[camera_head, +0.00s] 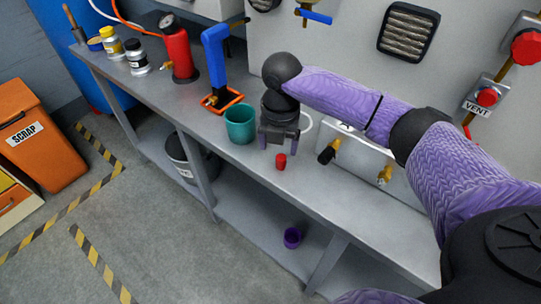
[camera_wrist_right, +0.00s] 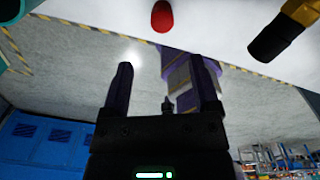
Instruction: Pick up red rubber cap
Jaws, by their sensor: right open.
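The red rubber cap (camera_head: 281,161) stands on the grey workbench (camera_head: 345,205) near its front edge. It also shows at the top of the right wrist view (camera_wrist_right: 162,16). My right gripper (camera_head: 278,143) is open and empty, with its fingers apart just behind the cap in the head view. In the right wrist view, the two dark fingers (camera_wrist_right: 161,68) have nothing between them, and the cap lies beyond their tips. My left gripper is not in view.
A teal cup (camera_head: 240,125) stands left of my right gripper. A black-and-brass fitting (camera_head: 328,152) is at the right. A blue tool with an orange base (camera_head: 216,65) and a red cylinder (camera_head: 177,50) stand further left.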

